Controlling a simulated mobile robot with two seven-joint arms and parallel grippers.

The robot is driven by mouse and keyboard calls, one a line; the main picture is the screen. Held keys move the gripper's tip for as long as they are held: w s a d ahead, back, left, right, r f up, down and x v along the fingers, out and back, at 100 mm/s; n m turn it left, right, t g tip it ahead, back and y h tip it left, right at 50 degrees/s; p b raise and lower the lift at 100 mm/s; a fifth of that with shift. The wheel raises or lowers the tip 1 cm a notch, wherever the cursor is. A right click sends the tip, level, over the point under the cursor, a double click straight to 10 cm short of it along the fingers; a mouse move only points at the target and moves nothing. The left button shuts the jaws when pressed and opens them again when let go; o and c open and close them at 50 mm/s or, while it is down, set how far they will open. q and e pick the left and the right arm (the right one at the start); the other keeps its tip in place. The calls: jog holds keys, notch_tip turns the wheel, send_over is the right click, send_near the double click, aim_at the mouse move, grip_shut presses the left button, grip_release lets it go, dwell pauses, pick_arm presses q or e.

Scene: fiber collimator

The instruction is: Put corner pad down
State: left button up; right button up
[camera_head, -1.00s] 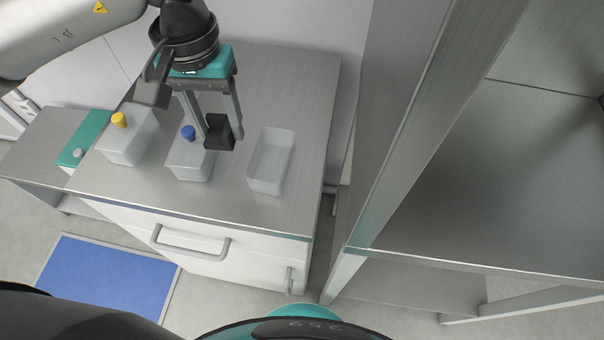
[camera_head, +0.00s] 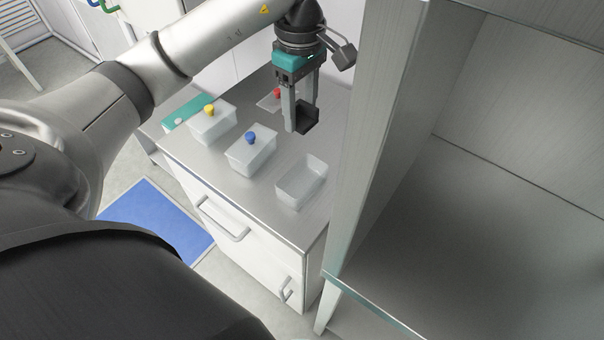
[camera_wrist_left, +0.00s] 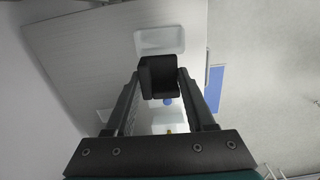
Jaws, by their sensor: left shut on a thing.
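My left gripper (camera_head: 303,122) points down above the back of the metal cabinet top and is shut on the black corner pad (camera_head: 308,117). The pad is a dark angled piece held between the fingertips, clear of the surface. The left wrist view also shows the corner pad (camera_wrist_left: 158,77) between the two fingers. An open, empty white tray (camera_head: 300,184) stands on the cabinet top (camera_head: 240,182), in front of and below the pad in the head view. My right gripper is not in view.
A white box with a blue knob (camera_head: 251,153) and one with a yellow knob (camera_head: 211,124) stand left of the tray. A red knob (camera_head: 277,93) shows behind the gripper. A tall metal shelf unit (camera_head: 375,130) rises close on the right.

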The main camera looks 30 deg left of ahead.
pick_arm(q)
jog(key=b, duration=0.2)
send_over(301, 186)
notch_tip(301, 186, down, 15)
jog(key=shift+r, duration=0.1)
jog(key=shift+f, duration=2.4)
jog(key=shift+f, duration=0.1)
jog(key=shift+f+b, duration=0.15)
jog(key=shift+b, duration=0.3)
jog(key=o, duration=1.3)
jog(key=shift+r, duration=0.2)
jog(key=shift+w+r+p, duration=0.1)
jog(key=shift+r+p, duration=0.15)
jog(key=shift+p, duration=0.1)
notch_tip(301, 186, up, 12)
jog(key=shift+f+p, duration=0.2)
jog(key=shift+p, duration=0.25)
